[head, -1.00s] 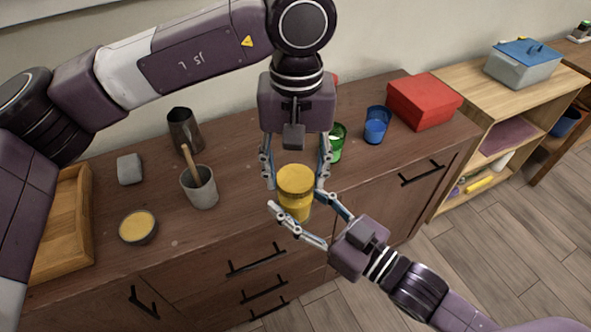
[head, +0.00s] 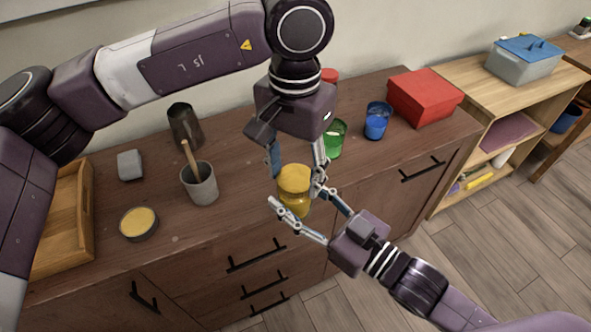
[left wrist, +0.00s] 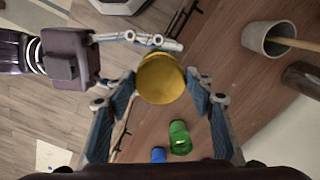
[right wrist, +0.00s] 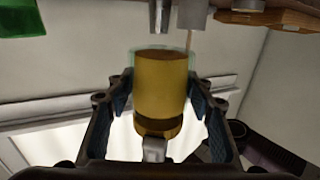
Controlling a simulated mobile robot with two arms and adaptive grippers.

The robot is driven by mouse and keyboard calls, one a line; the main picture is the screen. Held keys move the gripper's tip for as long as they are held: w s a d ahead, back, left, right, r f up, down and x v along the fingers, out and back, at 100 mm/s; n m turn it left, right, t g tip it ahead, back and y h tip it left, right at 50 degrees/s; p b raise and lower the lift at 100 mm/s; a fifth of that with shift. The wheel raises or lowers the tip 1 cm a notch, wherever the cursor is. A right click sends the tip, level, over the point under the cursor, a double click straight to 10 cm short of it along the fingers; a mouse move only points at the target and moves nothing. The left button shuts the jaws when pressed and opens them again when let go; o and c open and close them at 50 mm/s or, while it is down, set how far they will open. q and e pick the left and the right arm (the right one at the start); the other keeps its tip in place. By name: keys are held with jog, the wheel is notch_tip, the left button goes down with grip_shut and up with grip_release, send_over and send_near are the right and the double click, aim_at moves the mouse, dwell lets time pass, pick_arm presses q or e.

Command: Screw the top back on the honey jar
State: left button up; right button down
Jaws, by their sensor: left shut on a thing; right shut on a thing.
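The honey jar (head: 296,208) is held upright above the dresser's front edge, with its yellow lid (head: 294,179) seated on top. The lid fills the middle of the left wrist view (left wrist: 160,78). My left gripper (head: 297,177) points down from above and is shut on the lid, one finger on each side. My right gripper (head: 295,197) comes from the front right and is shut on the jar's body. The amber body shows between its fingers in the right wrist view (right wrist: 160,85). The thread under the lid is hidden.
On the dresser top (head: 240,135) stand a grey cup (head: 200,186) with a wooden stick, a dark pitcher (head: 184,127), a yellow-filled bowl (head: 138,223), a grey block (head: 130,166), a green glass (head: 335,139), a blue glass (head: 376,121) and a red box (head: 425,98).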

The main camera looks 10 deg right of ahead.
pick_arm(q)
jog(key=m, duration=0.7)
jog(key=shift+w+a, duration=0.1)
jog(key=shift+w, duration=0.05)
jog(key=o, duration=0.8)
jog(key=shift+r, duration=2.3)
jog(key=shift+c, duration=0.4)
